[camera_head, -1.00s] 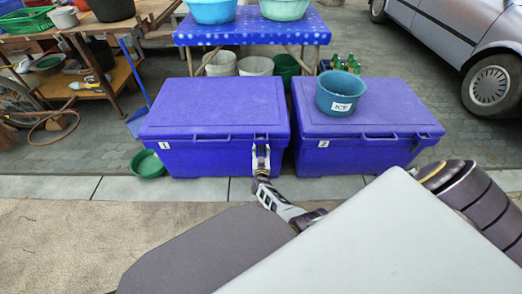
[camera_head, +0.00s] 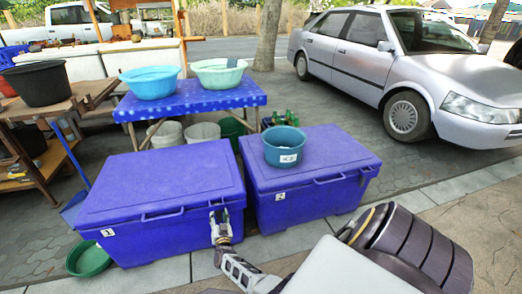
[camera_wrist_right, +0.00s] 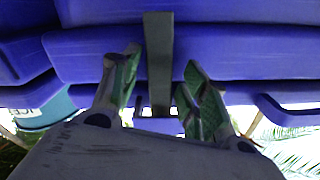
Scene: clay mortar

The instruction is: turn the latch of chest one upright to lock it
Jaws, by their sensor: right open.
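Chest one (camera_head: 165,190) is the purple chest at left, its lid shut and a "1" label on its front. My right gripper (camera_head: 220,218) is at the right end of its front, just below the lid. In the right wrist view the latch (camera_wrist_right: 159,35) is a dark narrow strip running up and down the picture, across the lid seam. The open fingers of my right gripper (camera_wrist_right: 160,75) stand on either side of the strip, with gaps visible. In the head view the gripper largely hides the latch. My left gripper is not in view.
Chest two (camera_head: 315,200) stands close at right with a teal ICE bucket (camera_head: 284,147) on its lid. A green basin (camera_head: 89,260) lies at chest one's left front corner. A blue table (camera_head: 190,100) with basins stands behind. A silver car (camera_head: 385,70) is at right.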

